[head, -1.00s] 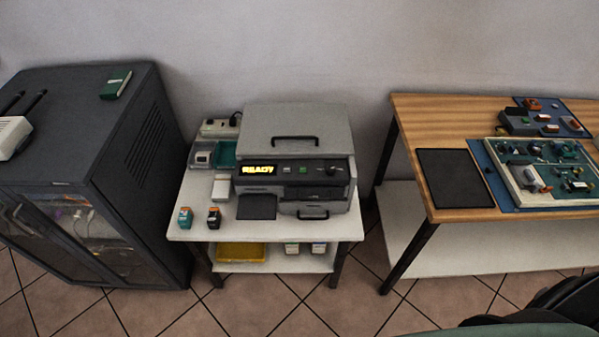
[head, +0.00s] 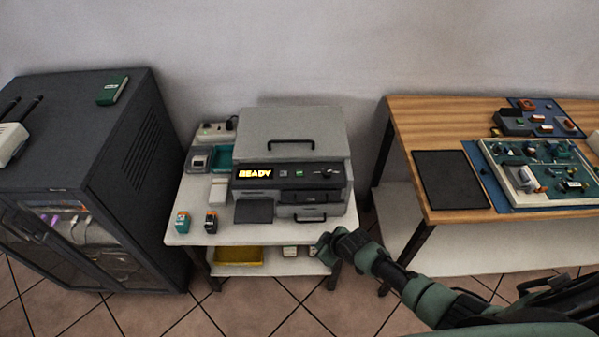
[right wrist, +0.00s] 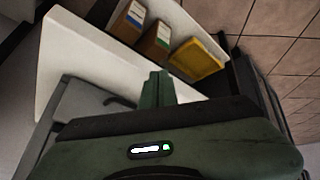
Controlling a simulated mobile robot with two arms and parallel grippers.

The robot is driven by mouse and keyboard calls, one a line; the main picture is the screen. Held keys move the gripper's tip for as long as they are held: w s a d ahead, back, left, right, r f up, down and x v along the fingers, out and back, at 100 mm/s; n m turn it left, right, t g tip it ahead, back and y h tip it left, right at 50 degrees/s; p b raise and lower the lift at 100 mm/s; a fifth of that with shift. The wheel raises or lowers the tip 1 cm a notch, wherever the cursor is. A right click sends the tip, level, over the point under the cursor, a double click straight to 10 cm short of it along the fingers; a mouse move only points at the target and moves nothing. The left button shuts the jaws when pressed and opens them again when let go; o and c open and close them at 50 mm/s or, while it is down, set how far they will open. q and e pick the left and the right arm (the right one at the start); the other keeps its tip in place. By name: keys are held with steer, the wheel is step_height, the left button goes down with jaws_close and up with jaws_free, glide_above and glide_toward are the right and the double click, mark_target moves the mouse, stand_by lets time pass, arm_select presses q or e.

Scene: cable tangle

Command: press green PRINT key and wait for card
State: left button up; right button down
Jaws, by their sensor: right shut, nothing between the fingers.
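The grey printer (head: 290,140) stands on a small white table. Its display (head: 256,173) reads READY in yellow. A green key (head: 299,173), likely the PRINT key, is on the front panel right of the display. The dark output tray (head: 254,211) at the front looks empty; I see no card on it. My right gripper (head: 324,246) is shut and empty at the table's front right edge, below and in front of the printer. In the right wrist view the gripper fingers (right wrist: 156,88) are together, beside the white table edge. My left gripper is out of view.
Two small cartridges (head: 182,222) stand at the white table's (head: 235,234) front left. A yellow tray (head: 238,256) and small boxes are on its lower shelf. A dark cabinet (head: 130,150) stands left, a wooden workbench (head: 445,105) right.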

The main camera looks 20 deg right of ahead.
steer(key=w+a+r+n+y, duration=0.1)
steer(key=w+a+r+n, duration=0.1)
steer(key=w+r, duration=0.35)
steer(key=w+a+r+n+t, duration=0.1)
steer(key=w+a+r, duration=0.1)
steer(key=r, duration=0.6)
steer(key=w+a+r+n+y, duration=0.1)
steer(key=w+r+n, duration=0.1)
steer(key=w+r, duration=0.35)
step_height(320, 180, up, 9)
steer(key=n+t, duration=0.1)
steer(key=n, duration=0.1)
glide_above(302, 175)
steer(key=shift+w+f, duration=0.1)
step_height(302, 175, down, 7)
steer(key=b, duration=0.6)
steer(key=shift+f, duration=0.15)
steer(key=shift+f+b, duration=0.5)
steer(key=shift+f, duration=0.25)
steer(key=shift+f, duration=0.45)
